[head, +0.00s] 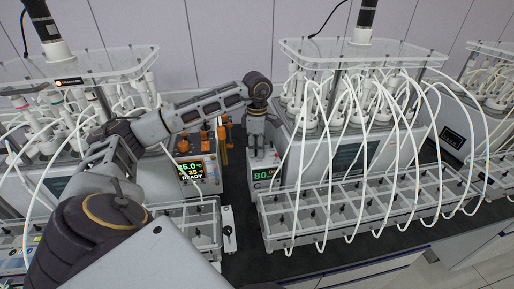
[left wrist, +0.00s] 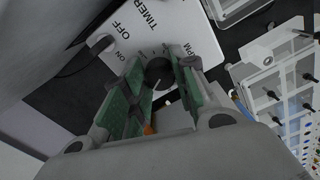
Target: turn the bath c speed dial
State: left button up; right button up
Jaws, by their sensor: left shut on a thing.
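The bath C control unit (head: 264,172) is a small light box with a green "80" readout and a letter C. It stands between the left reactor and the middle tube rack in the head view. My left gripper (head: 256,138) points down onto its top. In the left wrist view the dark round speed dial (left wrist: 158,72) sits on a white panel (left wrist: 185,22) marked RPM, TIMER, ON and OFF. The green-padded fingers of my left gripper (left wrist: 155,88) are shut on the dial, one on each side. A pale pointer line shows on it. My right gripper is not in view.
A tube rack (head: 268,228) with white hoses stands close right of the unit. Another control unit (head: 196,172) with a coloured readout and orange-handled tools (head: 222,135) are to the left. Dark bench (head: 240,200) shows between them.

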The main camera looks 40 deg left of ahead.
pick_arm(q)
jog(key=o, duration=0.9)
jog(key=shift+c, duration=0.2)
jog(key=shift+o, duration=1)
jog(key=shift+r, duration=0.1)
notch_tip(320, 180, up, 12)
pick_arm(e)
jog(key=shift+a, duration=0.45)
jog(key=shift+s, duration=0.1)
